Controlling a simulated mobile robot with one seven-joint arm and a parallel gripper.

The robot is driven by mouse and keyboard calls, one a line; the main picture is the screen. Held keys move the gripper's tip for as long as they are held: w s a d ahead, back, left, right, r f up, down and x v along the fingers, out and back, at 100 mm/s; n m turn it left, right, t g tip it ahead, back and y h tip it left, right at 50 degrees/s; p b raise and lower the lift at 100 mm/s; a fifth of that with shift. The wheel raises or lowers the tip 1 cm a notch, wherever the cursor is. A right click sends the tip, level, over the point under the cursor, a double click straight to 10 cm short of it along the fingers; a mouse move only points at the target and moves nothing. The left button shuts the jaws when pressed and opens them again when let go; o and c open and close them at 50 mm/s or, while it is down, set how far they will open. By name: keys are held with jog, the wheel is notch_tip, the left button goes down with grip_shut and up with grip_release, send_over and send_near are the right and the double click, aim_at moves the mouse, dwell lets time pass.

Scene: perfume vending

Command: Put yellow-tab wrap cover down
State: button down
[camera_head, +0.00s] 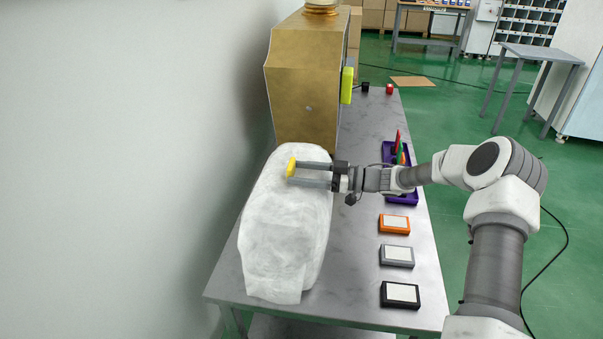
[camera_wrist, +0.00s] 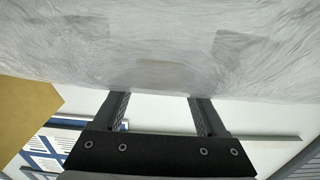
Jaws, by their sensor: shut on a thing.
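The white, translucent wrap cover (camera_head: 285,235) stands as a bulky, rounded shape on the left part of the grey table, in front of the gold cabinet. The tab's grip is hidden there. I cannot tell whether the cover's underside rests fully on the table.
The gold cabinet (camera_head: 305,85) with a yellow-green panel (camera_head: 347,85) stands behind. Orange (camera_head: 394,224), grey (camera_head: 397,256) and black (camera_head: 400,294) boxes line the table's right edge. A purple tray (camera_head: 402,190) sits partly behind my arm. The table between cover and boxes is clear.

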grip_release()
